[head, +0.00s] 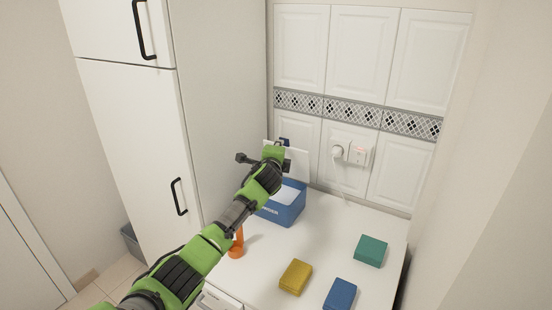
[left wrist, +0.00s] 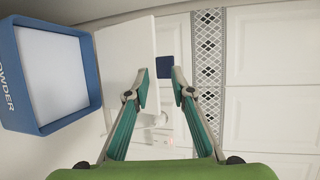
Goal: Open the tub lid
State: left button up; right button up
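The blue tub (head: 284,210) stands at the back of the white counter, its top open and a white surface showing inside. It also shows at the left of the left wrist view (left wrist: 84,114), with "POWDER" on its side. Its white lid (head: 299,163) stands raised at the tub's back; in the left wrist view the lid (left wrist: 122,50) is a pale panel with a dark blue tab (left wrist: 165,66). My left gripper (left wrist: 162,88) is open, its fingertips apart on either side of the view just below the tab. In the head view my left arm hides part of the tub and lid. My right gripper is not in view.
A yellow block (head: 295,277), a blue block (head: 340,294) and a green block (head: 370,251) lie on the counter's right part. An orange object (head: 237,246) stands beside my left arm. A tall white cabinet (head: 130,120) bounds the left; a plug and socket (head: 360,154) are on the back wall.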

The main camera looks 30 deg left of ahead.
pick_arm(q)
jog(key=v, duration=0.9)
jog(key=shift+w+d, duration=0.15)
